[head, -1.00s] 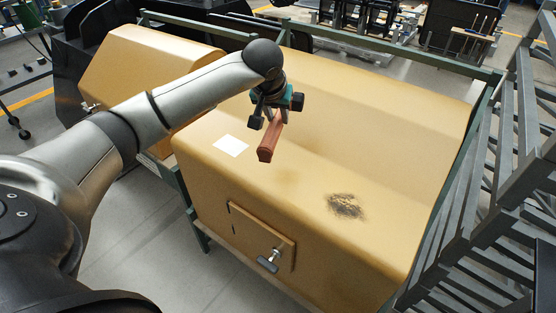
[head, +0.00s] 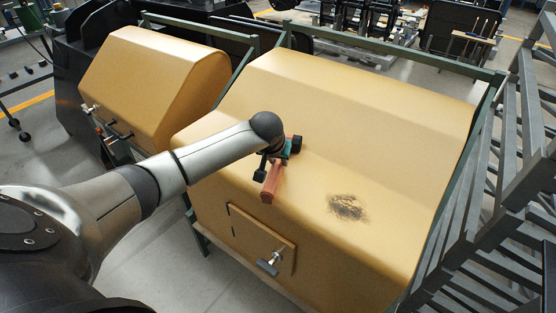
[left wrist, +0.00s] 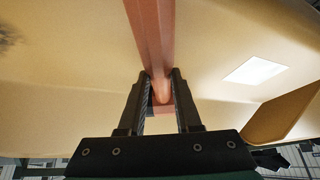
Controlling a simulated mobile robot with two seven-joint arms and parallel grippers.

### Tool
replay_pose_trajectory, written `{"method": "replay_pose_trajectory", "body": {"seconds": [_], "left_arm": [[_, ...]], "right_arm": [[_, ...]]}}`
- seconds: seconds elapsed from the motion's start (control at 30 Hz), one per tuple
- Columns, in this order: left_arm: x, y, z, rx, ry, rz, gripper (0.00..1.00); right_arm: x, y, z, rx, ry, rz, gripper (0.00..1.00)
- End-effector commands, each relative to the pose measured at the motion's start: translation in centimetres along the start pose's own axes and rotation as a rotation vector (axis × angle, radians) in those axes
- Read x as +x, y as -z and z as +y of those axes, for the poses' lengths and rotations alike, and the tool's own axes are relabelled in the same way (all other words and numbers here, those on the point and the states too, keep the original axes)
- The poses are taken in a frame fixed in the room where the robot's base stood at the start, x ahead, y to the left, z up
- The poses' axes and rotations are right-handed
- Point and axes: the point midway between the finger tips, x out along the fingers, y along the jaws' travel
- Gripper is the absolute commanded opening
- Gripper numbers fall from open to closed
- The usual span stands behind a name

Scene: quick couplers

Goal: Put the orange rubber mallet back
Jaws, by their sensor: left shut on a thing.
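The orange mallet (head: 269,188) shows as a reddish-orange bar in my left gripper (head: 271,170), over the sloping front of the large tan housing (head: 350,120). In the left wrist view the bar (left wrist: 152,40) runs up out of the picture from between the two dark fingers (left wrist: 160,85), which are shut on its near end. I cannot tell which part of the mallet is its head. Whether the bar touches the housing or hangs just above it is unclear. My right gripper is not in view.
A dark scorched patch (head: 347,207) marks the housing right of the mallet. A small hatch with a T-handle (head: 268,263) is below. A white square (left wrist: 253,71) shows in the wrist view. A smaller tan housing (head: 150,85) stands left, a grey rack (head: 515,190) right.

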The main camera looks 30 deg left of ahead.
Motion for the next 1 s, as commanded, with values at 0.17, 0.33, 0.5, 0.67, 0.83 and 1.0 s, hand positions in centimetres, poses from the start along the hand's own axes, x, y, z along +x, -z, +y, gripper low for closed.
{"method": "replay_pose_trajectory", "body": {"seconds": [0.17, 0.33, 0.5, 0.67, 0.83, 1.0], "left_arm": [[-0.1, 0.3, 0.0, 0.0, -0.001, 0.006, 0.0], [0.1, 0.0, 0.0, 0.001, 0.0, 0.001, 0.41], [0.1, 0.0, 0.0, 0.001, 0.0, 0.001, 0.61], [0.1, 0.0, 0.0, 0.001, 0.0, 0.001, 0.62], [-0.1, 0.1, 0.0, 0.0, -0.001, 0.0, 0.62], [-1.4, 0.2, 0.0, 0.003, 0.0, 0.004, 0.62]], "right_arm": [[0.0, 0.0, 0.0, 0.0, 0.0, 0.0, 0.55], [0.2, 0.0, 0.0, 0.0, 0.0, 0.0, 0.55], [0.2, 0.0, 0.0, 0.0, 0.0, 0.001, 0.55], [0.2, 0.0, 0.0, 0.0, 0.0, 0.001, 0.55], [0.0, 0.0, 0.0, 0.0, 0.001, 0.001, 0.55], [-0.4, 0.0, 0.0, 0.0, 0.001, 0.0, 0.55]]}}
